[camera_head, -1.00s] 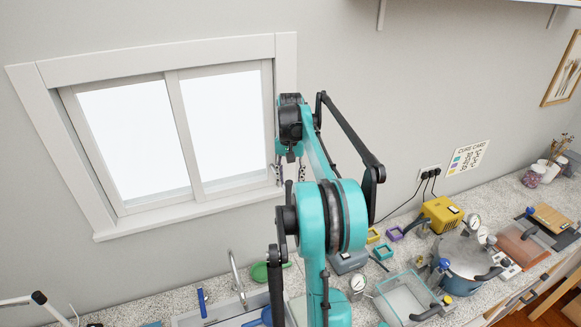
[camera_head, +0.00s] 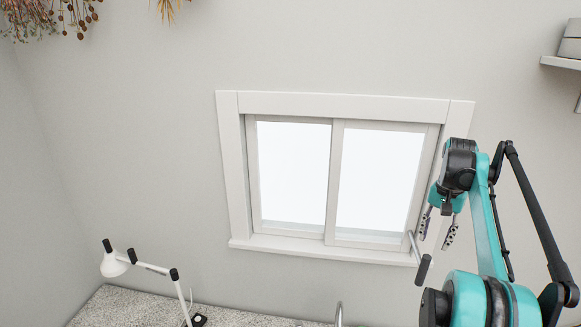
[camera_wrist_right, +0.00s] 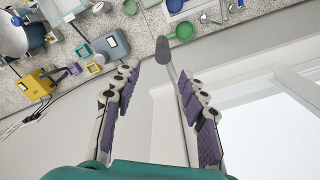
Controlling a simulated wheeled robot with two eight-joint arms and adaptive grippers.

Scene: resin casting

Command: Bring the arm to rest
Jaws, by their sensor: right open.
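My right arm stands at the right of the head view, teal and black. Its gripper (camera_head: 438,229) points downward in front of the window's right frame, with its two fingers apart. In the right wrist view the gripper (camera_wrist_right: 157,73) shows both purple-padded fingers spread, with nothing clasped between them. A thin rod with a dark grey end (camera_head: 423,269) shows just below the gripper in the head view. The rod's grey end also shows by the fingertips in the wrist view (camera_wrist_right: 162,50); I cannot tell whether it touches them. My left gripper is not in view.
The white-framed window (camera_head: 335,105) fills the middle of the wall. A white lamp (camera_head: 115,265) stands on the speckled counter (camera_head: 130,305) at lower left.

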